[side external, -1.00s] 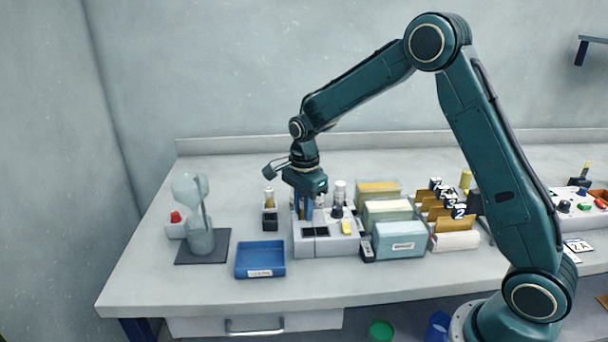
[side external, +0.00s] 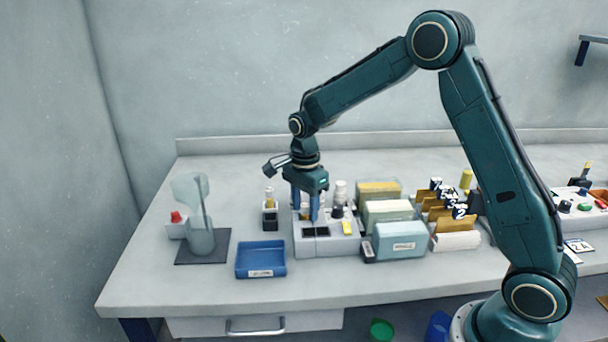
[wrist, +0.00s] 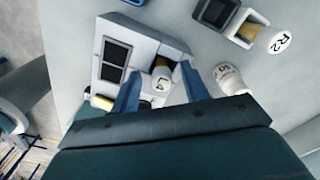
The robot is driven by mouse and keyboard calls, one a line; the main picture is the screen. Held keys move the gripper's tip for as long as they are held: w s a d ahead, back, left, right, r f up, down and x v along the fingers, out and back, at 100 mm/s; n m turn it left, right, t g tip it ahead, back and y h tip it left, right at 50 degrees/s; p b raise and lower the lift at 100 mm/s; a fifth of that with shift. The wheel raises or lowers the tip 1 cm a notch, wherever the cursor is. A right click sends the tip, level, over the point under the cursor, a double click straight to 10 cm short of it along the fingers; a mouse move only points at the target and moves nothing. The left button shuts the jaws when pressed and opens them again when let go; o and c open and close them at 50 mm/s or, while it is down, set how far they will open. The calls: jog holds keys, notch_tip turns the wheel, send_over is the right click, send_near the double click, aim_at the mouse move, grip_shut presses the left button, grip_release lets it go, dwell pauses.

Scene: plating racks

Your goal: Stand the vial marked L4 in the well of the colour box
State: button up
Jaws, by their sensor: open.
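A vial (wrist: 161,84) with a white cap and amber body stands in an opening of the pale grey block (wrist: 119,27). Its cap mark begins like an L; the rest is hard to read. My gripper (wrist: 163,90) is open, with one blue finger on each side of this vial; I cannot tell whether they touch it. In the side view my gripper (side external: 306,215) points down over the grey block (side external: 328,248), and its fingers hide the vial. The block has two dark square windows (wrist: 116,54). I cannot tell for certain which part is the colour box.
A white-capped vial (wrist: 228,78) stands close beside the right finger. A vial marked R2 (wrist: 272,39) sits in a small holder nearby. A blue tray (side external: 260,260) and a glass vessel (side external: 200,238) stand to the left. Boxes (side external: 399,241) crowd the right.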

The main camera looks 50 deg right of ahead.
notch_tip(320, 180, up, 13)
jog(key=shift+w+t, duration=0.3)
jog(key=shift+w, duration=0.05)
jog(key=shift+s+r, duration=0.1)
jog(key=shift+r, duration=0.05)
dwell(0.5)
jog(key=s+a+r+n+t, duration=0.1)
jog(key=s+r+n, duration=0.35)
jog(key=s, duration=0.25)
jog(key=s+a+r+n+t, duration=0.1)
jog(key=s+r+n+t, duration=0.15)
jog(key=s+n, duration=0.4)
jog(key=s+a+f+n+t, duration=0.1)
jog(key=s+f+n, duration=0.2)
jog(key=s+n, duration=0.5)
jog(key=s, duration=0.8)
jog(key=shift+a+n+t, duration=0.35)
jog(key=shift+n, duration=0.05)
